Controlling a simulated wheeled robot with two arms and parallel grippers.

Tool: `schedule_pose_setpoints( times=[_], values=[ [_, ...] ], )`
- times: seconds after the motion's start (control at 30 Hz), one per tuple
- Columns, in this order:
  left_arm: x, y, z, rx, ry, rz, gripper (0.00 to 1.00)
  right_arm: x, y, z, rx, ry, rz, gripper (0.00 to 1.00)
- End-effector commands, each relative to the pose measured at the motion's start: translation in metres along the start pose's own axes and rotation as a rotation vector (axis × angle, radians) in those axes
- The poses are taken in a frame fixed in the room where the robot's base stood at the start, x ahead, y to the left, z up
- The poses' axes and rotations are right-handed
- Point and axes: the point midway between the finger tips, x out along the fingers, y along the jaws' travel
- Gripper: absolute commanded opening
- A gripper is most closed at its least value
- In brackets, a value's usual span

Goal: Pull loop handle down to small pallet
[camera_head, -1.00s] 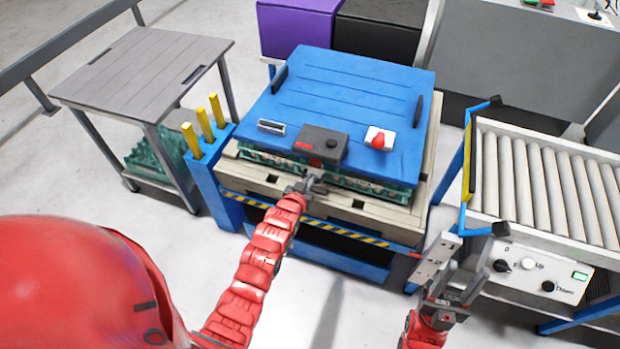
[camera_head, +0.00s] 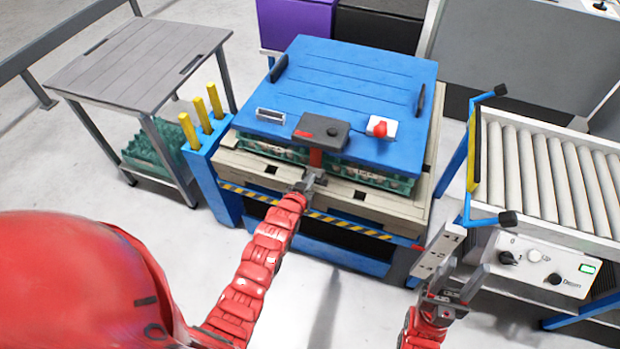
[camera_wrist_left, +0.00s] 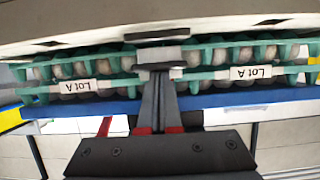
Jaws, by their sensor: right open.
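The loop handle, a red strap (camera_head: 316,158), hangs from a dark box (camera_head: 322,131) on the front edge of the blue lid (camera_head: 345,80). My left gripper (camera_head: 311,180) is at its lower end, seemingly shut on it, in front of the pallet's front edge. The pale small pallet (camera_head: 385,204) lies under green egg trays (camera_head: 375,182). The left wrist view shows my left gripper's fingers (camera_wrist_left: 160,75) close together before the trays with "Lot A" labels (camera_wrist_left: 90,68); the grip itself is partly hidden. My right gripper (camera_head: 468,258) is open and empty, beside the roller conveyor.
A roller conveyor (camera_head: 545,170) with a control panel (camera_head: 535,262) stands at right. A blue holder with yellow posts (camera_head: 205,140) stands left of the pallet. A grey table (camera_head: 140,70) is at far left. A red button (camera_head: 380,129) sits on the lid.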

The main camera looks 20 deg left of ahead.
Motion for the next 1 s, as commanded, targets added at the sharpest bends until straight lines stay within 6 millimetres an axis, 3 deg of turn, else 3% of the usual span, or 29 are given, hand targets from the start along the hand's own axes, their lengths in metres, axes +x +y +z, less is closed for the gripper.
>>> schedule_pose_setpoints(
  times=[0.1, 0.43, 1.0],
  values=[
    [0.003, 0.000, 0.009, 0.000, -0.002, 0.000, 0.00, -0.006, 0.000, 0.001, 0.000, 0.000, 0.000, 0.47],
    [0.001, 0.000, 0.006, 0.000, -0.003, 0.000, 0.00, -0.003, 0.000, 0.001, 0.000, 0.000, 0.000, 0.47],
    [-0.017, 0.000, -0.018, 0.000, 0.001, 0.000, 0.00, 0.012, 0.001, -0.002, 0.000, 0.000, 0.000, 0.47]
  ],
)
